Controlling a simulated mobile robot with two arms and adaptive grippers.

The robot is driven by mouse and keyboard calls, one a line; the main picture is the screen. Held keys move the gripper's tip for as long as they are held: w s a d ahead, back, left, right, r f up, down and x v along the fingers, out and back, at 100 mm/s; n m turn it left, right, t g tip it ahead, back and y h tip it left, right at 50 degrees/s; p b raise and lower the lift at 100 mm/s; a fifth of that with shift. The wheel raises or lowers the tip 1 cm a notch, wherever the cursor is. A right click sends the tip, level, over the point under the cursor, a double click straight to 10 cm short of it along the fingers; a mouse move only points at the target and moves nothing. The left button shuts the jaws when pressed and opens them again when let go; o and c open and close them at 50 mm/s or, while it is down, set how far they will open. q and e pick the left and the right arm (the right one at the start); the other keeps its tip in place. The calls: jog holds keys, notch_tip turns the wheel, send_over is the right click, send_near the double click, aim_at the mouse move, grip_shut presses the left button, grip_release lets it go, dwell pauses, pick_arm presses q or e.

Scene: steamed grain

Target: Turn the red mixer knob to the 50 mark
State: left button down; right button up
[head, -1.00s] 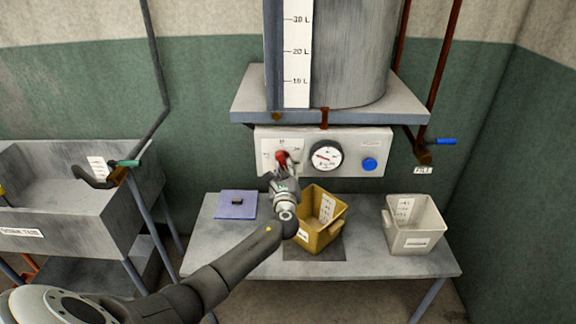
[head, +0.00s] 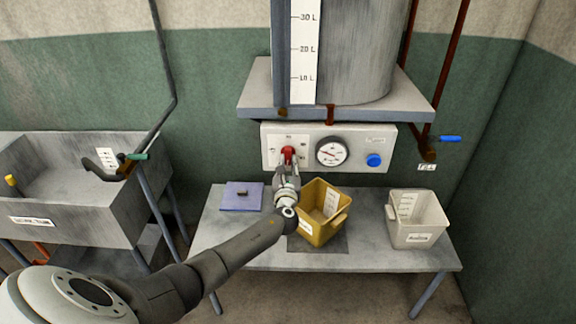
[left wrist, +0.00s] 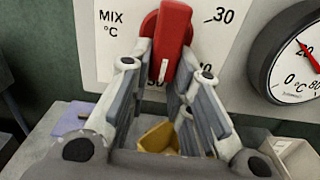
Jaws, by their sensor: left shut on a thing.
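The red mixer knob (head: 288,152) is on a white dial plate (head: 270,148) on the wall panel. In the left wrist view the knob (left wrist: 172,40) stands nearly upright, with a white line on its lower end. The plate (left wrist: 112,58) reads MIX °C, with a 30 at upper right. A number below the knob is partly hidden by the fingers, and I cannot read it surely. My left gripper (head: 287,168) is shut on the knob, one finger on each side; its fingers (left wrist: 166,75) show close up. My right gripper is not in view.
A round gauge (head: 332,152) and a blue button (head: 374,160) are right of the knob. Below, a table (head: 370,256) holds a yellow bin (head: 312,232), a white bin (head: 417,237) and a blue pad (head: 236,203). A sink (head: 70,215) stands at left.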

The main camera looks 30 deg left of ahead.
pick_arm(q)
jog(key=shift+f, duration=0.2)
jog(key=c, duration=1.3)
grip_release()
jog(key=shift+r, duration=0.1)
jog(key=shift+s, duration=0.1)
jog(key=v, duration=1.2)
